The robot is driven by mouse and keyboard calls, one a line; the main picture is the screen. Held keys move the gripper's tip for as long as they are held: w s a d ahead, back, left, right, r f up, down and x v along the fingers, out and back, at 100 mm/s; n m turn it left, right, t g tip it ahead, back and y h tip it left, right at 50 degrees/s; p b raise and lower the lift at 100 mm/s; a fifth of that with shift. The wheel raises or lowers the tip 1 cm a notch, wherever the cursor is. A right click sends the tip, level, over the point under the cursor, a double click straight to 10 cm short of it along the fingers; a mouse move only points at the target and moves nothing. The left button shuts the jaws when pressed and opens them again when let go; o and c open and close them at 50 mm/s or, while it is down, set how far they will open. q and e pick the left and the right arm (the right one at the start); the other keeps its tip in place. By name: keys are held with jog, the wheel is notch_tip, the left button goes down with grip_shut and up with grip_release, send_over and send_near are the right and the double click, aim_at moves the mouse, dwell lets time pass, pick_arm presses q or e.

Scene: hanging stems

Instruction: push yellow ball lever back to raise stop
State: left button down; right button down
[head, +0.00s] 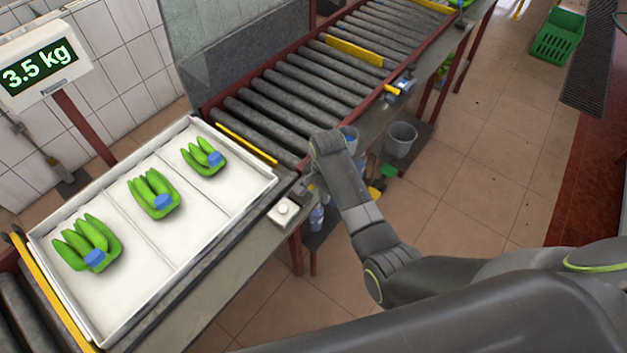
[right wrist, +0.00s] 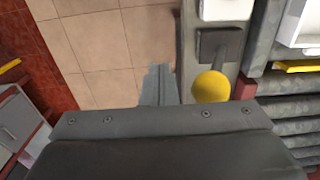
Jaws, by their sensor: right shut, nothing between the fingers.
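The yellow ball (right wrist: 211,87) of the lever shows in the right wrist view, beside a dark square base plate (right wrist: 220,44) on the grey rail. In the head view the ball is hidden, apparently behind my right arm. My right gripper (right wrist: 161,84) is shut and empty. Its fingertips are just left of the ball in the wrist view, with a narrow gap between them. In the head view the right gripper (head: 309,186) is at the conveyor's near rail, partly hidden by its wrist. A yellow stop bar (head: 247,143) lies across the rollers behind the tray. My left gripper is out of view.
A white tray (head: 228,222) holds three green banana hands with blue bands. A white button box (head: 283,211) sits on the rail near my gripper. A scale display (head: 40,66) reads 3.5 kg. A grey bucket (head: 400,140) stands beyond my arm. Open tiled floor lies right.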

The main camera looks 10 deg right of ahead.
aim_at(310, 186)
jog(key=shift+w+a+b, duration=0.55)
jog(key=shift+w+a, duration=0.2)
jog(key=shift+w, duration=0.2)
jog(key=shift+w+a+b, duration=0.55)
jog(key=shift+w+a, duration=0.2)
jog(key=shift+w, duration=0.2)
jog(key=shift+w+a+f+b, duration=0.1)
jog(key=shift+w+a+b, duration=0.55)
jog(key=shift+w+b, duration=0.15)
jog(key=shift+w+a+b, duration=0.6)
jog(key=shift+w+b, duration=0.05)
jog(key=shift+w, duration=0.2)
jog(key=shift+s+r+p, duration=0.15)
jog(key=shift+r+p, duration=0.05)
jog(key=shift+p, duration=0.25)
jog(key=shift+s+d+p, duration=0.4)
jog(key=shift+p, duration=0.4)
notch_tip(310, 186, up, 5)
jog(key=p, duration=0.4)
jog(key=shift+r, duration=2.45)
